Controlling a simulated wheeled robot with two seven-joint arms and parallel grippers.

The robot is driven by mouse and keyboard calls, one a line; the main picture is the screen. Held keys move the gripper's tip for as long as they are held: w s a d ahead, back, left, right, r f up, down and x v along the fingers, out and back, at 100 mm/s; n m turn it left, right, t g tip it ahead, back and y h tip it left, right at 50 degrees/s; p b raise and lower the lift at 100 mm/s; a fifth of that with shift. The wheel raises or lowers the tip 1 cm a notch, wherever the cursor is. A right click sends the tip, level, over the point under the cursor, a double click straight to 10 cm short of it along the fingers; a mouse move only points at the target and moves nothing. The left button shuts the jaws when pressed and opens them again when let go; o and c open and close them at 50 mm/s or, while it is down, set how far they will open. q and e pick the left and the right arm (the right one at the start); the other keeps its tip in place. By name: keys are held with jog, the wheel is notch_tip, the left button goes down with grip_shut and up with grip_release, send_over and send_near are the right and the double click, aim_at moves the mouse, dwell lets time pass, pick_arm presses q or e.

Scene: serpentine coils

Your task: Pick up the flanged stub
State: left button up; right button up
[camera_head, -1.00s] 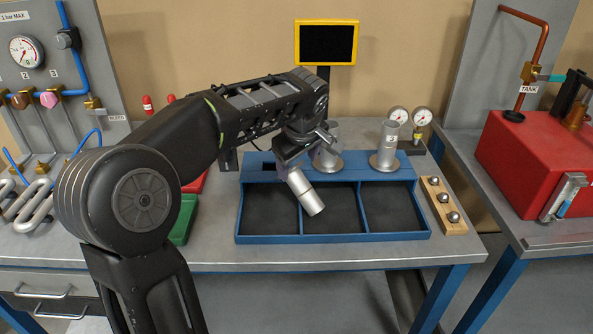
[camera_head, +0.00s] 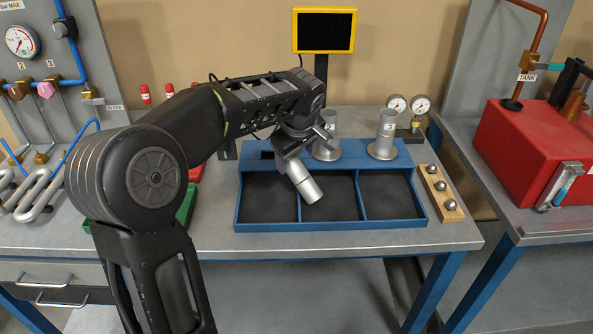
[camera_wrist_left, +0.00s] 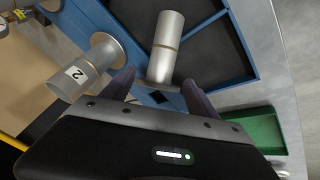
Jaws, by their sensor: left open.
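A grey metal flanged stub (camera_head: 307,187) is tilted over the front tray, its cylinder pointing down to the right. In the left wrist view the same stub (camera_wrist_left: 168,45) has its flange close to the fingertips, with its cylinder beyond. My left gripper (camera_head: 287,166) is open at the stub's flange end. In the wrist view its fingers (camera_wrist_left: 160,92) stand on either side of the flange; I cannot tell whether they touch it. Two more stubs stand upright on the blue rail, one in the middle (camera_head: 326,148) and one at the right (camera_head: 383,148). The middle one shows a "2" label in the wrist view (camera_wrist_left: 87,64).
The blue tray (camera_head: 297,227) has three dark compartments. A wooden block (camera_head: 448,204) with several metal balls lies right of it. A green bin (camera_head: 186,210) is at its left, partly behind my arm. Two gauges (camera_head: 409,105) and a screen (camera_head: 324,30) stand behind.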

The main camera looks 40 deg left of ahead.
aim_at(296, 164)
pick_arm(q)
jog(key=p+x, duration=0.1)
jog(key=x, duration=0.4)
jog(key=shift+s, duration=0.1)
dwell(0.4)
grip_shut()
dwell(0.6)
jog(key=shift+r, duration=0.1)
